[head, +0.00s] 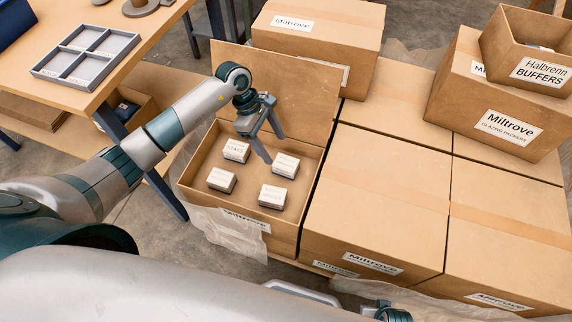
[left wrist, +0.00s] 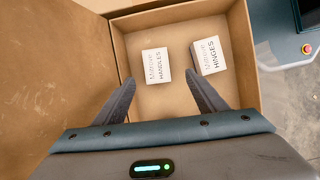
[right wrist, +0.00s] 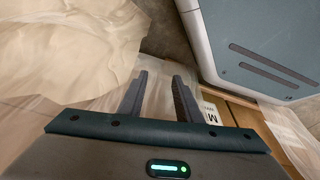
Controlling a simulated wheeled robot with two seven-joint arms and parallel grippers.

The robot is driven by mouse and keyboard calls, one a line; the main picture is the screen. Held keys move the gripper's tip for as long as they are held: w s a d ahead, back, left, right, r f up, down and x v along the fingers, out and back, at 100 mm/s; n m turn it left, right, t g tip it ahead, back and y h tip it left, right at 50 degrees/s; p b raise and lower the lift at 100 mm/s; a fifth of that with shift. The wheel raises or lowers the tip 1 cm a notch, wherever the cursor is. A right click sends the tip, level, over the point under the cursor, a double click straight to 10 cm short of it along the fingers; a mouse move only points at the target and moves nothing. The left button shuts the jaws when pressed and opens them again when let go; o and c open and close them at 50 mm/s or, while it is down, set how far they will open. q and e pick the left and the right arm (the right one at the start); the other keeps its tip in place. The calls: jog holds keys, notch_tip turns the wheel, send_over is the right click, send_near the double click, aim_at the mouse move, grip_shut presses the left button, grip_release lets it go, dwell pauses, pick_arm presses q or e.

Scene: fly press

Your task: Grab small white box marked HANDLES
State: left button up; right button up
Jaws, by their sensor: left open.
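The small white box marked HANDLES (left wrist: 155,66) lies in the open carton, label up. In the head view it is the far right one (head: 286,165) of the small boxes there. The white box marked HINGES (left wrist: 208,57) lies beside it, a small gap apart. My left gripper (head: 274,148) is open and empty, over the carton near the HANDLES box. In the left wrist view its fingertips (left wrist: 159,82) are apart, with the HANDLES box ahead between their lines. My right gripper (right wrist: 161,75) is partly open and empty, away from the boxes.
The open carton (head: 190,168) has its flap (head: 290,90) raised at the back. Two more small white boxes, (head: 236,150) and (head: 221,180), lie in its left half. Closed cartons (head: 375,190) stand close on the right. A table with a grey divided tray (head: 85,55) is at the left.

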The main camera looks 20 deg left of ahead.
aim_at(284, 164)
pick_arm(q)
jog(key=x, duration=0.4)
jog(key=shift+d+f, duration=0.15)
jog(key=shift+f, duration=0.3)
pick_arm(e)
jog(key=shift+s+d+f, duration=0.1)
jog(key=shift+d+f, duration=0.05)
jog(key=shift+f, duration=0.65)
jog(key=shift+s, duration=0.1)
